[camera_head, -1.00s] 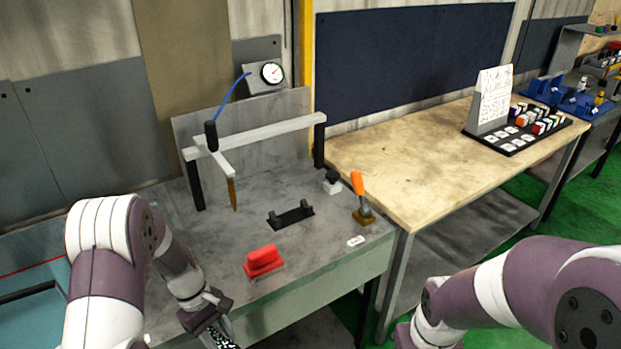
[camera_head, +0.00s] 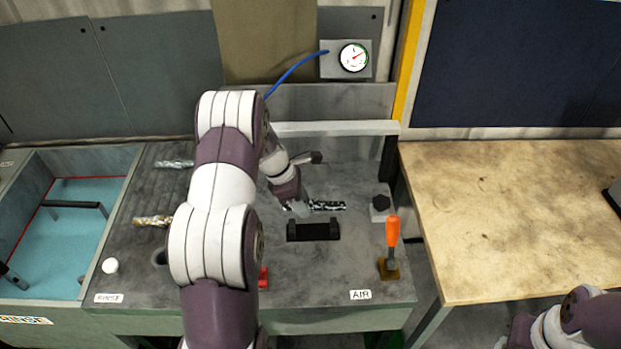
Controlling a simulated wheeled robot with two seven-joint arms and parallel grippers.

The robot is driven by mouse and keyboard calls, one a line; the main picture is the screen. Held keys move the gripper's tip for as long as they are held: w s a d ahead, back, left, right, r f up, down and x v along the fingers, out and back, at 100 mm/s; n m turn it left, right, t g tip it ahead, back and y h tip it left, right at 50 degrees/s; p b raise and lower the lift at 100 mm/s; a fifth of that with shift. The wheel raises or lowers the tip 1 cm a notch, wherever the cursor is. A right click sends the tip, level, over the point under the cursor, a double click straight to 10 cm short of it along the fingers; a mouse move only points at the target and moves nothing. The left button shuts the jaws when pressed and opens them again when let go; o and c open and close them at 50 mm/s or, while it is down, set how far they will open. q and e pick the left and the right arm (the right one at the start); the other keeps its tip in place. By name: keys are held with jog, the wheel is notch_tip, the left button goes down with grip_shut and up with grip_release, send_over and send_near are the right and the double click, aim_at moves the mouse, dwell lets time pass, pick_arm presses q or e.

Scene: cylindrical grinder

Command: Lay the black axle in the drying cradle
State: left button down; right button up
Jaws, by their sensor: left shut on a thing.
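My left gripper (camera_head: 297,207) is shut on the dark, speckled axle (camera_head: 328,205), which sticks out to its right, roughly level. The fingers hide the axle's left part. The black drying cradle (camera_head: 313,232), a low base with two end uprights, stands on the grey bench just nearer to me than the axle. The axle shows behind the cradle in the picture and is apart from it; its height above the bench is hard to tell. My right arm enters at the lower right, with its gripper out of view.
An orange-handled lever (camera_head: 392,232) and a small dark knob (camera_head: 380,203) stand right of the cradle. A red block (camera_head: 263,277) is partly hidden by my left arm. A silver rod (camera_head: 175,163) and gold rod (camera_head: 153,221) lie left, near the blue rinse tank (camera_head: 85,240).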

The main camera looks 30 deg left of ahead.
pick_arm(q)
jog(key=shift+w+a+r, duration=0.15)
jog(key=shift+a, duration=0.05)
jog(key=shift+d+f+b, duration=0.15)
jog(key=shift+f+b, duration=0.25)
jog(key=shift+b, duration=0.2)
notch_tip(320, 180, down, 6)
jog(key=b, duration=0.5)
jog(key=shift+r, duration=0.1)
jog(key=shift+f+b, duration=0.6)
jog(key=shift+f, duration=0.25)
jog(key=c, duration=0.6)
grip_release()
jog(key=shift+s, duration=0.2)
